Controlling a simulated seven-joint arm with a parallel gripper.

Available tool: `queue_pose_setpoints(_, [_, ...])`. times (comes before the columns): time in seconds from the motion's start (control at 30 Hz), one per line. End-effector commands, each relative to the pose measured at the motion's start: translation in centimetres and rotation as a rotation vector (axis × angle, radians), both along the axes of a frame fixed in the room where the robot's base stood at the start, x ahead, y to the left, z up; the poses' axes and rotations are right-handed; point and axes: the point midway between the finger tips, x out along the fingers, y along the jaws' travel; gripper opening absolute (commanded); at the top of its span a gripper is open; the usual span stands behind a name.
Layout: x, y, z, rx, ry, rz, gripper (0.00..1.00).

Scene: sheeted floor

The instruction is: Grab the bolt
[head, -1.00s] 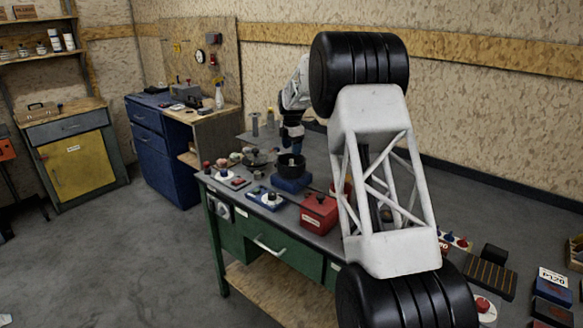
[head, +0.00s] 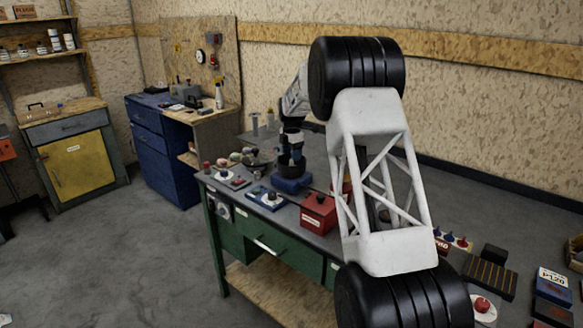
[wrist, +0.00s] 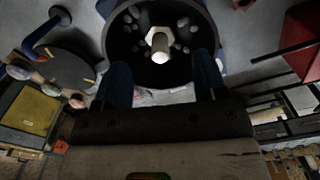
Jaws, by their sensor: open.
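The bolt (wrist: 159,39) shows pale in the wrist view, with a hexagonal base and a short round shank pointing up toward the camera. It sits in the middle of a round black bowl-like holder (wrist: 122,48). In the head view this black holder (head: 283,170) stands on a blue base (head: 291,185) on the bench, and the bolt in it is hidden. My gripper (head: 291,158) is just over the holder. In the wrist view my gripper's (wrist: 161,78) two dark fingers are apart, near the holder's lower rim, with nothing between them.
A red box (head: 318,214) stands on the bench (head: 262,226) right of the holder. A blue tray (head: 266,198) and a dark round plate (wrist: 62,66) are to the left. Several small parts lie near the bench's left end. Upright grey posts (head: 255,125) stand behind.

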Motion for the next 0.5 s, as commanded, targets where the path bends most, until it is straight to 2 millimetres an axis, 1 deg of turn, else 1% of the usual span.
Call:
queue_pose_setpoints(0.13, [0.0, 0.0, -0.2, 0.0, 0.001, 0.0, 0.66])
queue_pose_setpoints(0.23, [0.0, 0.0, -0.7, 0.0, 0.001, 0.0, 0.66])
queue_pose_setpoints(0.5, [0.0, 0.1, -3.5, 0.0, 0.001, 0.0, 0.66])
